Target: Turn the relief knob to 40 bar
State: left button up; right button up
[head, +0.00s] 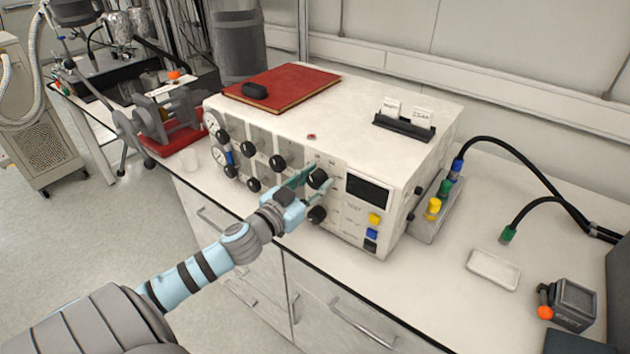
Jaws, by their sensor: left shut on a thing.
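A white control box (385,110) stands on the bench, with rows of black knobs on its front panel. My left gripper (310,184) is at the right end of the upper row, its fingers around a black knob (318,177) and shut on it. The knob's pointer and scale are too small to read. Another black knob (317,214) sits just below the gripper. I cannot read which label marks the relief knob. A dark display (368,192) right of the held knob shows no readable value. My right gripper is not in view.
Yellow (375,218) and blue (371,233) buttons sit below the display. A red book (284,88) and a card holder (403,127) lie on the box. Cables (525,165), a white tray (493,269) and a small device (572,303) are to the right.

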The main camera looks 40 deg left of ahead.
pick_arm(q)
jog(key=o, duration=1.2)
jog(key=s, duration=1.2)
jog(key=shift+d, duration=0.15)
